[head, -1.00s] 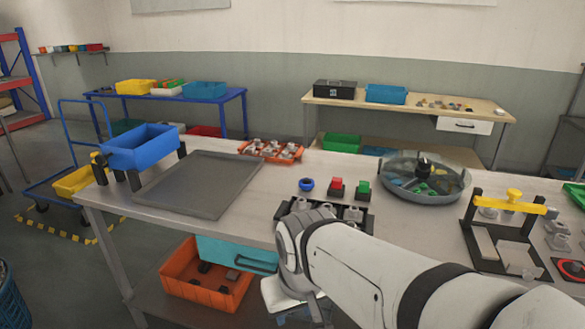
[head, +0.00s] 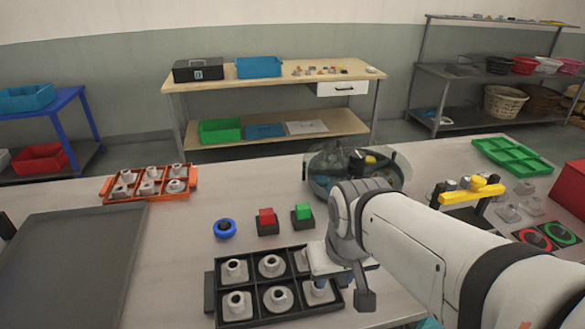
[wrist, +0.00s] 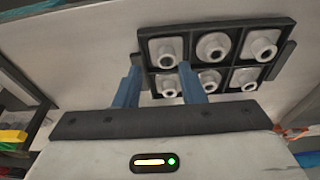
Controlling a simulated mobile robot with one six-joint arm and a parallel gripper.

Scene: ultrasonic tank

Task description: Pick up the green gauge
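A green block on a small dark base (head: 303,213) stands on the table behind the black rack; I cannot tell for sure that it is the green gauge. A flat black square with a green ring (head: 559,234) also lies at the far right. My gripper (wrist: 160,68) is open and empty in the wrist view, its two blue fingers apart. They point at the edge of the black rack (wrist: 289,60). In the head view my arm hides most of the gripper and the rack's right end. The green block is out of the wrist view.
A red block (head: 267,219) and a blue ring (head: 225,228) stand left of the green block. A round clear-walled bowl (head: 320,178) is behind it. The yellow-topped fixture (head: 470,190) is right of my arm. An orange tray (head: 107,189) and a grey tray (head: 75,265) are at left.

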